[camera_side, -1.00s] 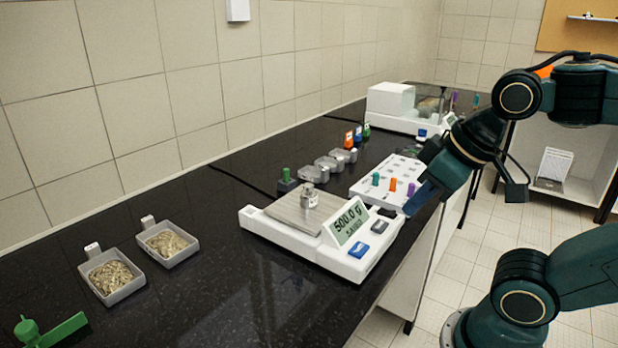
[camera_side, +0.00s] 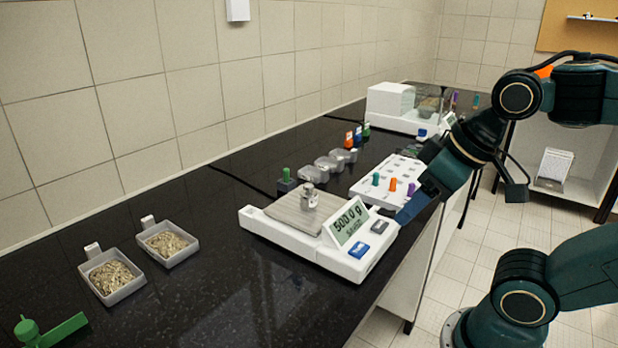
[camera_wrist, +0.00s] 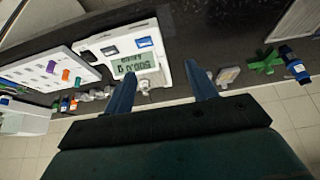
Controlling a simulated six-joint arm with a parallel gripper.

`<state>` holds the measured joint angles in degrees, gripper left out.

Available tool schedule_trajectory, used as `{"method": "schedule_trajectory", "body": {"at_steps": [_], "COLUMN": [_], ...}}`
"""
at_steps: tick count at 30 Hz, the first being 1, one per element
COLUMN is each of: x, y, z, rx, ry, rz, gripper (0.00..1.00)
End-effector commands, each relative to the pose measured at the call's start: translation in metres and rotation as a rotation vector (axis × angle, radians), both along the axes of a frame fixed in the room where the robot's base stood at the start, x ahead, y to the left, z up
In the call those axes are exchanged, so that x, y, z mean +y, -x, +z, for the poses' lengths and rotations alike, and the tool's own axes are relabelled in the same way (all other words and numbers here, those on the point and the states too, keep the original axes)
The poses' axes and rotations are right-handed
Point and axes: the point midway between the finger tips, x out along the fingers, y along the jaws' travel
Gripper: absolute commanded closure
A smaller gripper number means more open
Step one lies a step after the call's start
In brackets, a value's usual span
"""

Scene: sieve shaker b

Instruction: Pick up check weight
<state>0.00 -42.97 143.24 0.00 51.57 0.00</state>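The check weight (camera_side: 309,196) is a small silvery metal piece standing upright on the steel pan (camera_side: 296,212) of the white balance (camera_side: 305,262). The balance display (camera_side: 351,222) reads 500.0 g. My gripper (camera_side: 408,214) is to the right of the balance in the side view, apart from the weight, with blue fingers pointing down and left. In the wrist view my gripper (camera_wrist: 160,70) is open and empty, its two fingers spread wide. The balance display (camera_wrist: 133,64) appears upside down there, and the weight (camera_wrist: 145,87) shows small between the fingers.
A white rack with coloured pegs (camera_side: 392,178) sits behind the balance, near my arm. A dark block with a green knob (camera_side: 286,180) and several lidded tubs (camera_side: 328,166) stand behind the pan. Two sample trays (camera_side: 168,246) (camera_side: 112,279) are at left.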

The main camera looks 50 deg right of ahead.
Motion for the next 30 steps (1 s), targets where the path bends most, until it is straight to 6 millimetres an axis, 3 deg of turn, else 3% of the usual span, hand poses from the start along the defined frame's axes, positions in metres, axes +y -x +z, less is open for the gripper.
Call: {"method": "schedule_trajectory", "body": {"at_steps": [11,17,23,30], "x": [0.000,0.002,0.003,0.000], "y": [-0.001,-0.013,-0.041,-0.088], "z": [0.001,0.010,0.027,0.047], "rx": [0.002,0.025,0.079,0.165], "ry": [-0.004,-0.043,-0.130,-0.247], "rz": [-0.006,-0.063,-0.203,-0.428], "gripper": [0.37,0.37,0.37,0.37]}}
